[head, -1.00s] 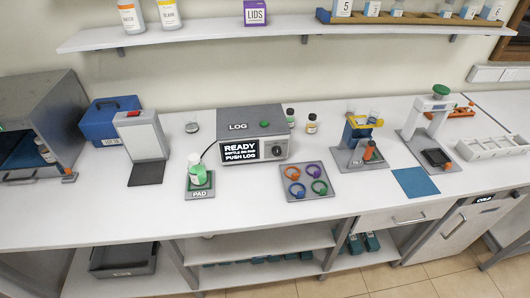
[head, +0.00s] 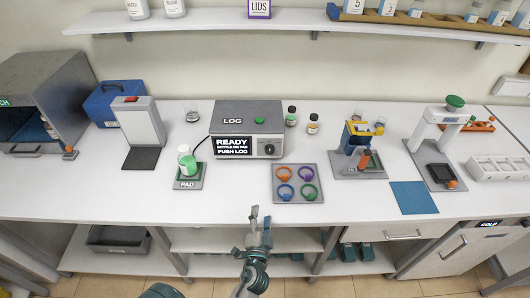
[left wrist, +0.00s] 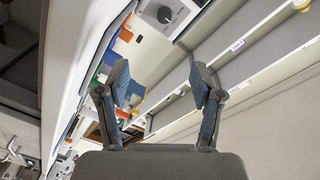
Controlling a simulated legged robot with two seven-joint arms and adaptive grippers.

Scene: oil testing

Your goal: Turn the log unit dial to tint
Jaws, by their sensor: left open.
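The log unit (head: 247,131) is a grey box on the bench with a "LOG" label, a green top button (head: 259,120) and a dark screen (head: 232,146) reading "READY" and "PUSH LOG". Its dial (head: 269,149) is a dark round knob on the front face, right of the screen. My left gripper (head: 260,212) is open and empty, in front of the bench edge, below and apart from the dial. My right gripper is not in view.
A pad (head: 189,182) with a green-and-white bottle (head: 187,160) sits left of the log unit. A grey tray (head: 279,171) of coloured rings lies in front of it to the right. Two small bottles stand right of the unit. A shelf (head: 200,22) runs above.

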